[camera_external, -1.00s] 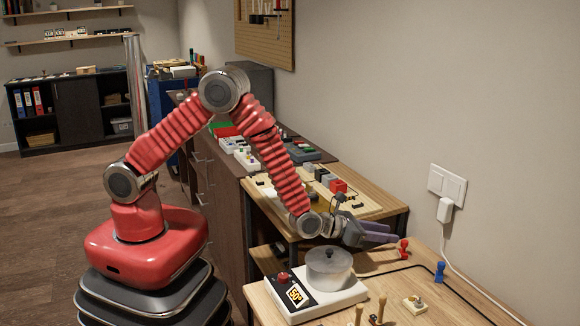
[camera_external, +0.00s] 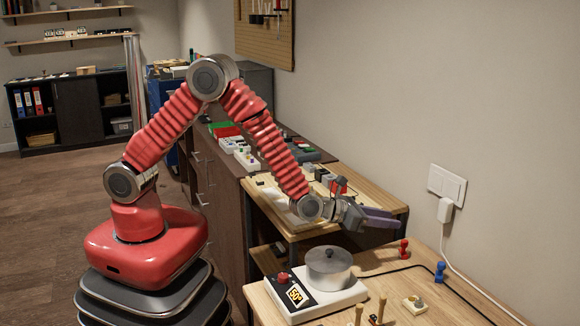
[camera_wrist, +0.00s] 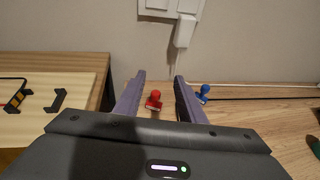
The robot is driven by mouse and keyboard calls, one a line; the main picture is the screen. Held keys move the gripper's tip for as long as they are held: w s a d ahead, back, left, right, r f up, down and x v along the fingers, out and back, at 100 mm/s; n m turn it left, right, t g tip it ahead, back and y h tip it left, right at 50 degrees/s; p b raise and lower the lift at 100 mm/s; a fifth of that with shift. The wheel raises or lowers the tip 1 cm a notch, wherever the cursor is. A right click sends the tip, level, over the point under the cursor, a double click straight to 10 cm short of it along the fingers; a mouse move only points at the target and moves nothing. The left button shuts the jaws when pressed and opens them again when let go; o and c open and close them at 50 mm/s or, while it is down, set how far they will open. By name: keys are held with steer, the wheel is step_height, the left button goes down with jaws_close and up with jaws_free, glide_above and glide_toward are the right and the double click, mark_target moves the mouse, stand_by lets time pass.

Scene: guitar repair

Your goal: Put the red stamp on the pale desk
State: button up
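The red stamp (camera_external: 404,247) stands upright on the browner wooden desk (camera_external: 385,262), near its wall-side left corner. It also shows in the wrist view (camera_wrist: 154,100), seen in the gap between my fingers but beyond them. My gripper (camera_external: 375,217) hangs in the air above and to the left of the stamp in the external view, apart from it. In the wrist view its two purple fingers (camera_wrist: 160,78) are spread, with nothing held. The pale desk (camera_external: 383,208) is beyond the browner desk; its edge shows at the left of the wrist view (camera_wrist: 85,65).
A blue stamp (camera_external: 440,271) stands to the right of the red one. A pot (camera_external: 329,267) sits on a white hot plate (camera_external: 322,300). A white plug (camera_external: 445,210) and cable hang from the wall. Small items, including a black bracket (camera_wrist: 55,101), lie on the pale desk.

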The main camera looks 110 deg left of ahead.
steer(key=s+a+r+n+g+y, duration=0.3)
steer(key=s+r+n, duration=0.55)
steer(key=r, duration=0.35)
steer(key=s+d+r+n+g, duration=0.1)
steer(key=s+r+n+g, duration=0.2)
steer(key=s, duration=0.4)
steer(key=s+d+r+n+g, duration=0.1)
steer(key=s+r+n, duration=0.2)
steer(key=s+n, duration=0.3)
steer(key=s+d+n+h, duration=1.1)
steer(key=s+d, duration=1)
steer(key=d, duration=0.2)
steer(key=shift+n, duration=0.35)
